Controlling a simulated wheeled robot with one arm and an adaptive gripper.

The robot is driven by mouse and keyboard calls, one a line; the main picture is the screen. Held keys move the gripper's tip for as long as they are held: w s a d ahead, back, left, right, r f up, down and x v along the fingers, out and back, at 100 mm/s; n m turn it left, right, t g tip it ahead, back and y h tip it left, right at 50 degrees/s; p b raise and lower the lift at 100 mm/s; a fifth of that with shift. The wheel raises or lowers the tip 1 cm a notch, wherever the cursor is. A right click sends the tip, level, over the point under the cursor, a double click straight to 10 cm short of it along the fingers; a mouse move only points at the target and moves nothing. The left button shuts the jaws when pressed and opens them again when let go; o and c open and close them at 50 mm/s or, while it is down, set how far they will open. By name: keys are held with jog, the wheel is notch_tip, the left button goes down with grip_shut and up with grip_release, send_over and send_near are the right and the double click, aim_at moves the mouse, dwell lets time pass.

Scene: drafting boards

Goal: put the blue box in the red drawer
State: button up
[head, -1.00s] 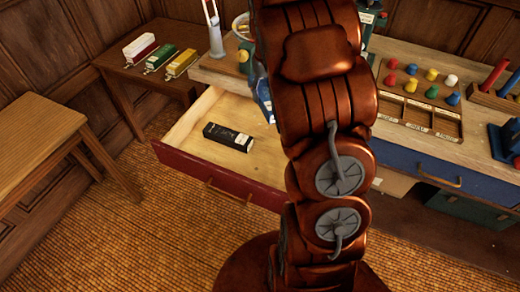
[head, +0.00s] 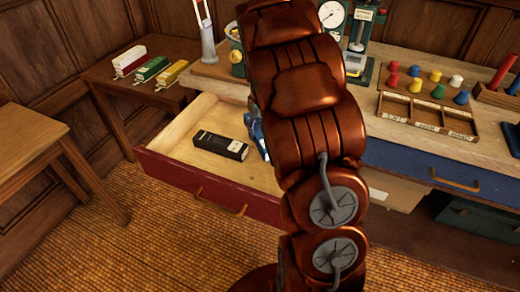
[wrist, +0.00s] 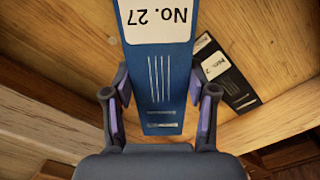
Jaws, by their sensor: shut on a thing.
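The blue box (wrist: 160,65), with a white "No. 27" label, is between the two fingers of my gripper (wrist: 160,92) in the wrist view. My gripper is shut on it. The red drawer (head: 178,176) stands open, its pale wooden inside showing. The wrist view looks down into the drawer, with a wooden wall (wrist: 40,122) at lower left. In the head view a sliver of blue (head: 257,138) shows beside my arm at the drawer's right part; my arm hides the rest and my gripper. I cannot tell whether the box touches the drawer floor.
A black box (head: 220,145) lies in the drawer; it also shows right of the blue box in the wrist view (wrist: 226,78). A side table at left holds white-red, green and yellow boxes. The bench (head: 400,130) carries pegs and a gauge.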

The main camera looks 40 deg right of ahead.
jog(key=shift+f+p, duration=0.4)
jog(key=shift+f, duration=3.25)
jog(key=shift+f, duration=0.1)
jog(key=o, duration=1.4)
jog(key=shift+c, duration=0.2)
